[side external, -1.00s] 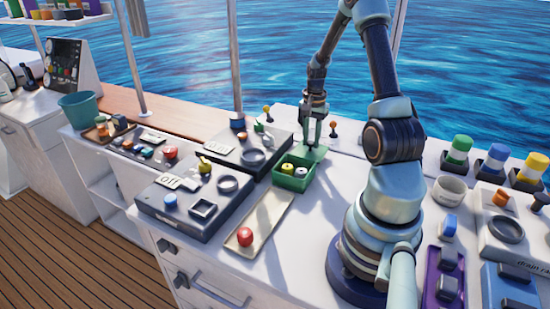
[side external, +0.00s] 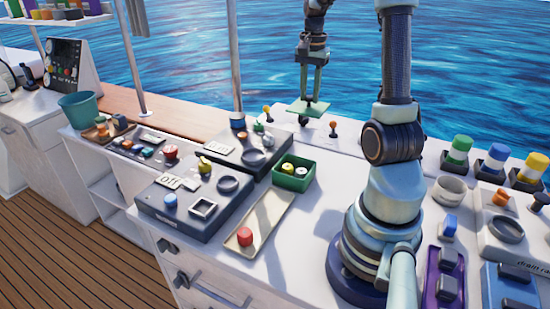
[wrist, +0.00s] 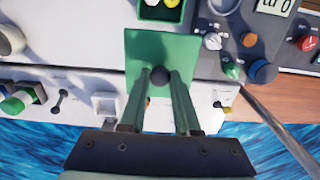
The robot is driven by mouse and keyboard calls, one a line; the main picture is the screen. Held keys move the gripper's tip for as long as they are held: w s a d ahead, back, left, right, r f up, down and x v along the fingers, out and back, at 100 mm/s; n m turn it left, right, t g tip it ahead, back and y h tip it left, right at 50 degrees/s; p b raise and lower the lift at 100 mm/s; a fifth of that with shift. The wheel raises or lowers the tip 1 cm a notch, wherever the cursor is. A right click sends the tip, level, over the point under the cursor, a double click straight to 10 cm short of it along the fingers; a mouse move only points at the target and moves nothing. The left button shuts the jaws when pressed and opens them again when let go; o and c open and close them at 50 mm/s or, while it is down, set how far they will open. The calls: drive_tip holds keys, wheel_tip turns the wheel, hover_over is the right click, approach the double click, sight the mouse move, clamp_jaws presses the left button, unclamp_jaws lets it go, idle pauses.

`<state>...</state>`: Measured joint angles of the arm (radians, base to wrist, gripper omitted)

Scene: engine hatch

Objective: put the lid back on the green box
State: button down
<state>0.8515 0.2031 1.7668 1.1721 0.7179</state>
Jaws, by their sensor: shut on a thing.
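The green box (side external: 290,183) stands open on the white counter, with a yellow and a pale round thing inside. Its edge shows at the top of the wrist view (wrist: 161,14). My gripper (side external: 312,96) is shut on the dark knob (wrist: 160,75) of the flat green lid (wrist: 143,48). In the side view the lid (side external: 302,107) hangs in the air, up and behind the box, apart from it. The wrist view shows the lid roughly level between the fingers and the box.
A dark panel (side external: 240,165) with a ring and small knobs stands left of the box. A tan tray (side external: 262,220) with a red round thing (side external: 245,236) lies in front. Small upright levers (side external: 333,129) stand along the back ledge. Counter right of the box is clear.

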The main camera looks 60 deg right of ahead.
drive_tip(key=shift+s+a+f, duration=0.1)
drive_tip(key=shift+a+f, duration=1.55)
drive_tip(key=shift+f, duration=0.45)
drive_tip(key=shift+s+a+f, duration=0.1)
drive_tip(key=shift+a+f, duration=1.5)
drive_tip(key=shift+f, duration=0.55)
drive_tip(key=shift+s+a+f, duration=0.1)
drive_tip(key=shift+a+f, duration=1.55)
drive_tip(key=shift+f, duration=0.45)
drive_tip(key=shift+f, duration=0.15)
drive_tip(key=c, duration=0.6)
unclamp_jaws()
drive_tip(key=shift+o, duration=0.5)
drive_tip(key=o, duration=0.4)
